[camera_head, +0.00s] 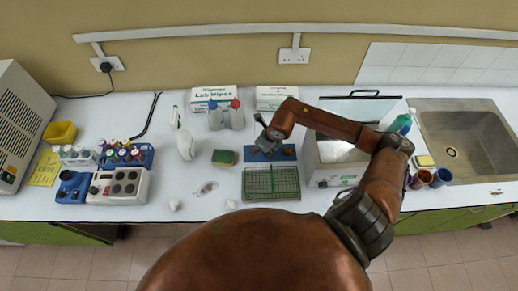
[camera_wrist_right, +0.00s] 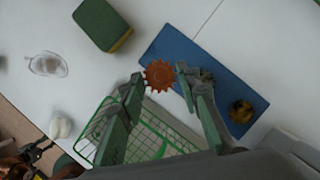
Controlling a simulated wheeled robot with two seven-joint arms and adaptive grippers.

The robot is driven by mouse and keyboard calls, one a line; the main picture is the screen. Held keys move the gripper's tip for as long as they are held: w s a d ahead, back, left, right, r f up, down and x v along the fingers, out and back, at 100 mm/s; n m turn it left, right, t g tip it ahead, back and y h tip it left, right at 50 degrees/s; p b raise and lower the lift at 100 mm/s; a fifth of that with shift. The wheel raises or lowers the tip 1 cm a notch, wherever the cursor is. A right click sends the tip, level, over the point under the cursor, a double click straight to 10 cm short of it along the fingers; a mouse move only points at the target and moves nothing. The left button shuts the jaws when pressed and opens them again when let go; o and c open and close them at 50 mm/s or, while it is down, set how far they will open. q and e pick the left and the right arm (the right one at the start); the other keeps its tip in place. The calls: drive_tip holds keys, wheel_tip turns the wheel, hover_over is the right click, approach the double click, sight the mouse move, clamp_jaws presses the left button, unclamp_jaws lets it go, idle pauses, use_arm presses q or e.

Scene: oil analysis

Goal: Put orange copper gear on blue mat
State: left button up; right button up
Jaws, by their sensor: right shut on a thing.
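The orange copper gear (camera_wrist_right: 160,75) is held between the fingertips of my right gripper (camera_wrist_right: 159,80) in the wrist view. In the head view my right gripper (camera_head: 266,142) is over the left part of the blue mat (camera_head: 252,156), and the gear is not clearly visible. In the wrist view the gear appears by the edge of the blue mat (camera_wrist_right: 185,42); I cannot tell whether it touches the mat. A yellow-brown gear-like piece (camera_wrist_right: 241,111) lies on the mat's other end. My left gripper is not clearly seen in either view.
A green wire rack (camera_head: 271,184) stands directly in front of the mat. A green and yellow sponge (camera_head: 224,157) lies to its left, and a grey box instrument (camera_head: 335,160) stands to its right. Spray bottles (camera_head: 216,117) stand behind. The counter left of the rack is mostly clear.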

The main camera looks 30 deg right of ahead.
drive_tip(key=f, duration=0.1)
drive_tip(key=w+d+f, duration=0.2)
drive_tip(key=f, duration=0.1)
drive_tip(key=shift+w+d, duration=0.1)
drive_tip(key=shift+w, duration=0.05)
drive_tip(key=shift+f+p, duration=0.8)
drive_tip(key=shift+f, duration=0.7)
drive_tip(key=o, duration=0.8)
drive_tip(key=shift+f, duration=0.15)
drive_tip(key=o, duration=0.5)
drive_tip(key=shift+c, duration=0.2)
